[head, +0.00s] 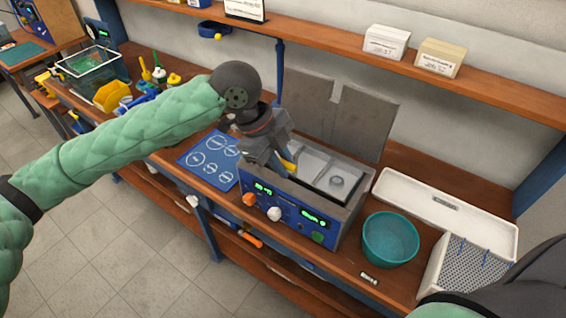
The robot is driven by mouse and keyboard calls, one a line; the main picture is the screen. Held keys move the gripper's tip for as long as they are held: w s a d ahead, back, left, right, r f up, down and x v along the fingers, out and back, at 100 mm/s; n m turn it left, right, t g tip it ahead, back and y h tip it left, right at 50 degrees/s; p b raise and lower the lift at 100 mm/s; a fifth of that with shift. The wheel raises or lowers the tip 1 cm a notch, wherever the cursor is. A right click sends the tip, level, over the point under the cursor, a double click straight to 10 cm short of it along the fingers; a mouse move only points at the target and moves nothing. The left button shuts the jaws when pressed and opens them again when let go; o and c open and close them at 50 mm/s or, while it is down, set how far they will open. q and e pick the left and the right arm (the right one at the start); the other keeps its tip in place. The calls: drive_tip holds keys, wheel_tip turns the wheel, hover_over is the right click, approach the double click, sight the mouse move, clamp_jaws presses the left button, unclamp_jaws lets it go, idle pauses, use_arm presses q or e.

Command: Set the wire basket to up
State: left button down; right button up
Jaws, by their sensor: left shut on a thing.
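A blue bench unit (290,217) with a grey top stands on the wooden bench, with knobs and green displays on its front. My left gripper (284,166) reaches down over the left part of its top opening. It is shut on a small yellow piece (289,166) there, which seems to be the handle of the wire basket. The basket's mesh is not clearly visible; the gripper and the unit's rim hide that part. A pale panel with a round knob (337,182) covers the right part of the top. My right gripper is out of view.
Grey upright panels (365,120) stand behind the unit. A teal bowl (390,239), a white tray (440,204) and a perforated white box (463,268) are to the right. A blue mat (205,163) lies left. A shelf (330,38) with boxes runs above.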

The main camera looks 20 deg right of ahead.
use_arm(q)
drive_tip(key=shift+w+r, duration=0.1)
drive_tip(key=shift+r, duration=0.2)
drive_tip(key=c, duration=1.4)
unclamp_jaws()
